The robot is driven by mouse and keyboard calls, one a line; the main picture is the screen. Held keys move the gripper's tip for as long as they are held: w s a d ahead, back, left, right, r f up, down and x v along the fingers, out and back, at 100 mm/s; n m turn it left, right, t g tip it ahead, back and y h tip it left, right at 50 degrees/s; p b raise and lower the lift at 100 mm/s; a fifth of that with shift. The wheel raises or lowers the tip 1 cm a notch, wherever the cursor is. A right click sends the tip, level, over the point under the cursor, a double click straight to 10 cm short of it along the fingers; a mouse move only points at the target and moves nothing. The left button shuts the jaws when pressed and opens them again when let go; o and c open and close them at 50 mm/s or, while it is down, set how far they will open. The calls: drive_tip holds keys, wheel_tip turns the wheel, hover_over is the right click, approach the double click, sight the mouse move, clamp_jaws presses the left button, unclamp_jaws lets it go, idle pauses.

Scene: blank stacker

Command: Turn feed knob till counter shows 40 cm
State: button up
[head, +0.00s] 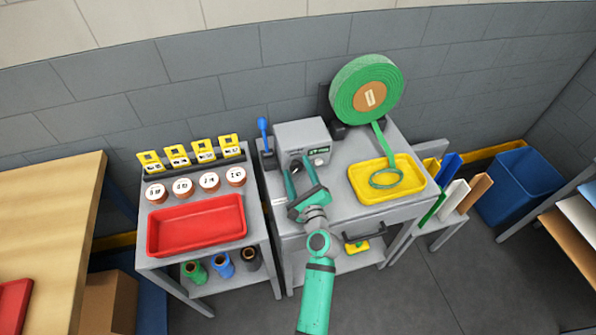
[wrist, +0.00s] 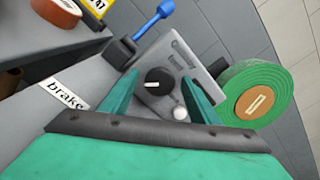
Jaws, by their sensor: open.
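The grey feed machine (head: 296,133) stands on the grey bench with a small green-lit counter (head: 317,149) on its front; its digits are too small to read. In the wrist view the black feed knob (wrist: 158,81) with a white pointer mark shows on the machine's face, between and beyond my fingertips. My gripper (head: 299,164) is open and empty, in front of the machine face. It also shows in the wrist view (wrist: 160,90), its fingers to either side of the knob, apparently not gripping it. A white round button (wrist: 180,113) sits below the knob.
A blue-handled lever (head: 263,134) stands left of the machine. A green webbing roll (head: 365,90) feeds a strip into the yellow tray (head: 360,190) at right. A red tray (head: 197,226) and several labelled rolls are on the left cart. A "brake" label (wrist: 68,94) lies nearby.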

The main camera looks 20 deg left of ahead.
drive_tip(key=c, duration=1)
drive_tip(key=shift+c, duration=0.2)
drive_tip(key=shift+w+m, duration=0.1)
drive_tip(key=shift+m, duration=0.2)
drive_tip(key=m, duration=0.4)
drive_tip(key=shift+d, duration=0.1)
drive_tip(key=m, duration=0.4)
drive_tip(key=shift+m, duration=0.3)
drive_tip(key=o, duration=1)
